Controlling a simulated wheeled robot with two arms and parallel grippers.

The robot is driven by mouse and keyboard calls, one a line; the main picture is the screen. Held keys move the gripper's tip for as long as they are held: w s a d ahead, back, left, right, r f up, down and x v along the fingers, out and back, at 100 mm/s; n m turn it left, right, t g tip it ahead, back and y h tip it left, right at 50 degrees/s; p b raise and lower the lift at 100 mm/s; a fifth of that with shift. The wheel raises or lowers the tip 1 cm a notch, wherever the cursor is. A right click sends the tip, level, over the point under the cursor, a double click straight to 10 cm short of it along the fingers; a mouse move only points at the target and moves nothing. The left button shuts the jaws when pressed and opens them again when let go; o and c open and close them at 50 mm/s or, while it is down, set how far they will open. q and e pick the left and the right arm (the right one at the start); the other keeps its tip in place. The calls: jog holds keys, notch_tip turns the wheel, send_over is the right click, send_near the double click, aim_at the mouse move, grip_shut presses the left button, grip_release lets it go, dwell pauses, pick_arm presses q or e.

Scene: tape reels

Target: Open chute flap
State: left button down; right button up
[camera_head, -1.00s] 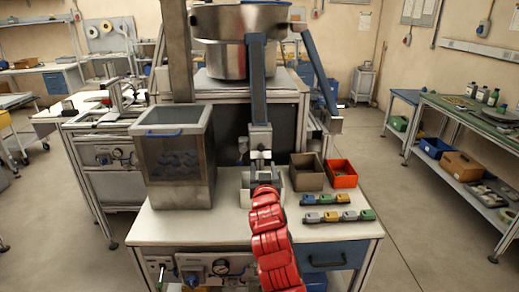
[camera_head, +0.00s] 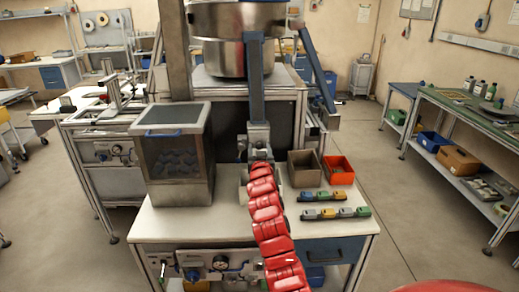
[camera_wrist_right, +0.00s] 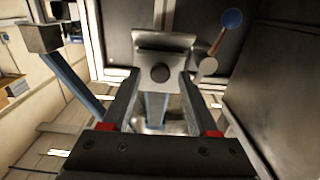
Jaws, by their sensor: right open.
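The chute (camera_head: 256,85) comes down in blue from the metal bowl and ends in a grey metal outlet (camera_head: 259,133) above the bench. In the right wrist view a grey metal flap plate (camera_wrist_right: 163,42) with a dark round knob (camera_wrist_right: 160,73) is straight ahead. My right gripper (camera_wrist_right: 158,80) is open, its two fingers on either side of the knob; I cannot tell whether they touch it. In the head view my red right arm hides most of that gripper at the chute outlet. A lever with a blue ball (camera_wrist_right: 232,18) sits right of the flap. My left gripper is not in view.
A clear-walled bin (camera_head: 178,160) with a blue-handled lid stands left of the chute. A brown box (camera_head: 304,168) and an orange box (camera_head: 338,170) stand right of it, with small coloured blocks (camera_head: 335,213) in front. The bench's front left (camera_head: 180,224) is clear.

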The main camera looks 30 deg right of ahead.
grip_shut()
dwell(1.4)
